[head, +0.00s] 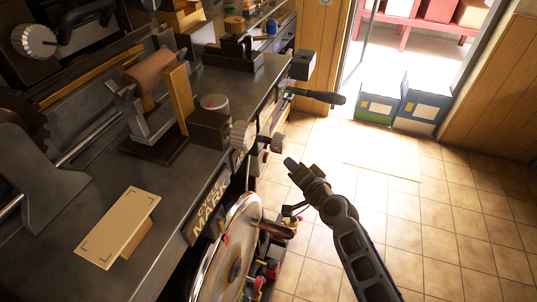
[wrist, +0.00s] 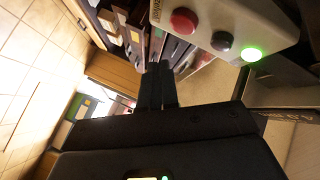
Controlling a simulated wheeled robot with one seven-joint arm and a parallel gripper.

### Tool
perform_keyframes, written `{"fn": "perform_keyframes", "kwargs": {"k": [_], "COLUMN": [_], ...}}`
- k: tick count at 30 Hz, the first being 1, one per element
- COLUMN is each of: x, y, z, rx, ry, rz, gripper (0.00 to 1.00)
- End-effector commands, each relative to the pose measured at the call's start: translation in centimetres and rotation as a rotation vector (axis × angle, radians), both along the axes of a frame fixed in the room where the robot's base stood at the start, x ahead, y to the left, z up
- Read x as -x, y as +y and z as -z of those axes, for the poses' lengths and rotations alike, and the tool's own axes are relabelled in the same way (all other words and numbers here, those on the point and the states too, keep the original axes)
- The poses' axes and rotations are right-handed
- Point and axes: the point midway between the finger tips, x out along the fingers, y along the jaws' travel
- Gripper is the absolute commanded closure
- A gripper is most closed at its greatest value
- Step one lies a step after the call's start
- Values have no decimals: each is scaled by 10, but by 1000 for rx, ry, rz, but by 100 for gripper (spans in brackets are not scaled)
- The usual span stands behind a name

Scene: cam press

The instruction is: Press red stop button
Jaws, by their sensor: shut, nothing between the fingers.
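The red stop button (wrist: 184,21) shows at the top of the wrist view, on a pale control box (wrist: 240,20). A dark button (wrist: 222,41) and a glowing green button (wrist: 252,54) sit beside it on the same box. My gripper (wrist: 160,68) is shut and empty, its fingers below and left of the red button in the picture, with no contact visible. In the head view my gripper (head: 291,164) hangs over the floor to the right of the machine. I cannot make out the control box for certain there.
The dark machine bench (head: 90,180) fills the left side, with a large handwheel (head: 235,255) on its front near my arm. A dark lever handle (head: 318,95) juts out over the floor. Blue boxes (head: 420,108) stand by the doorway. The tiled floor (head: 450,220) at right is clear.

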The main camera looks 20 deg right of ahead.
Motion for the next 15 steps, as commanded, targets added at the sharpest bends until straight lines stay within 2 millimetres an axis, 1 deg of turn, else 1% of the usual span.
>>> {"fn": "perform_keyframes", "kwargs": {"k": [1, 3, 6, 15], "x": [-4, -8, -13, -17], "y": [5, 12, 18, 23], "z": [-2, -1, -1, 0], "rx": [1, 0, 1, 0], "ry": [-1, 0, 0, -1], "rz": [-1, -2, -1, 1], "gripper": [100, 100, 100, 100]}}
